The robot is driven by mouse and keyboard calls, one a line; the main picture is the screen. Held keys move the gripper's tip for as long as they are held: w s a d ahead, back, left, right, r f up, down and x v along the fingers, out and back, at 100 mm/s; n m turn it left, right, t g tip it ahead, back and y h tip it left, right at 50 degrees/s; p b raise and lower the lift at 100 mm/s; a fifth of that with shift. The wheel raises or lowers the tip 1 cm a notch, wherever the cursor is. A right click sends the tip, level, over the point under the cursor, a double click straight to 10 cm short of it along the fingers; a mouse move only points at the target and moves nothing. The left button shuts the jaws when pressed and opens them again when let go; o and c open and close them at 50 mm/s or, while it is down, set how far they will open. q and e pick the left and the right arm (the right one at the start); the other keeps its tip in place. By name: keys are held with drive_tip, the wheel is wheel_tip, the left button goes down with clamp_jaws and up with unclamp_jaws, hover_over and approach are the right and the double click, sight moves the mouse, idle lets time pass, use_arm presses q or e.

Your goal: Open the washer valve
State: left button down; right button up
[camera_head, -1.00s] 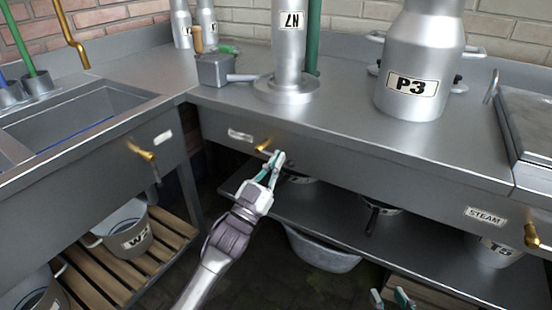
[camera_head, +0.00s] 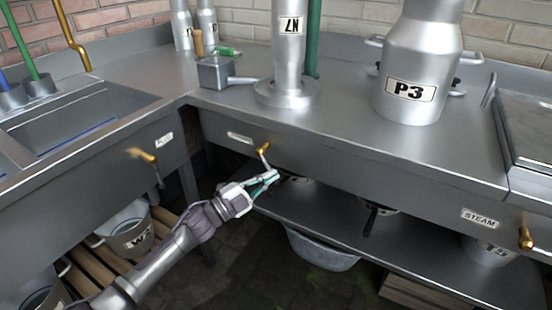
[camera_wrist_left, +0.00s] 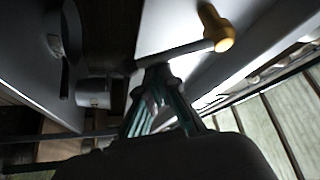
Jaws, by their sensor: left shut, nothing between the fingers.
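A brass valve (camera_head: 263,151) sits on the front panel of the middle counter, beside a small label (camera_head: 240,137) too small to read. I cannot confirm that it is the washer valve. My left gripper (camera_head: 276,176) is shut and empty just below the valve, its arm reaching up from the lower left. In the left wrist view the closed fingertips (camera_wrist_left: 158,72) are close to a pale bar that ends in a brass knob (camera_wrist_left: 218,33). I cannot tell whether they touch. My right gripper is out of view.
Another brass valve (camera_head: 147,156) is on the sink's front panel, and one by the STEAM label (camera_head: 526,238) is at right. A lower shelf (camera_head: 360,245) with pots lies under the counter. A metal tub (camera_head: 322,250) stands below it.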

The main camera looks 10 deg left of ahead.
use_arm(q)
drive_tip(key=shift+w+a+f+m+g+y+p, duration=0.25)
drive_tip(key=shift+a+m+g+p, duration=0.3)
drive_tip(key=shift+m, duration=0.55)
drive_tip(key=shift+w+a+f+m+g+y+p, duration=0.15)
drive_tip(key=shift+a+m+g+y+p, duration=0.3)
drive_tip(key=shift+m, duration=0.65)
drive_tip(key=shift+w+a+f+m+g+y+p, duration=0.2)
drive_tip(key=shift+a+m+g+p, duration=0.4)
drive_tip(key=shift+m, duration=0.5)
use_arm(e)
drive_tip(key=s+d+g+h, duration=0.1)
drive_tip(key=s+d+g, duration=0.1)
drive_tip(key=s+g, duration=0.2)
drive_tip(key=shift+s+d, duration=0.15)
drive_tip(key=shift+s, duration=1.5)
use_arm(q)
drive_tip(key=shift+f, duration=0.1)
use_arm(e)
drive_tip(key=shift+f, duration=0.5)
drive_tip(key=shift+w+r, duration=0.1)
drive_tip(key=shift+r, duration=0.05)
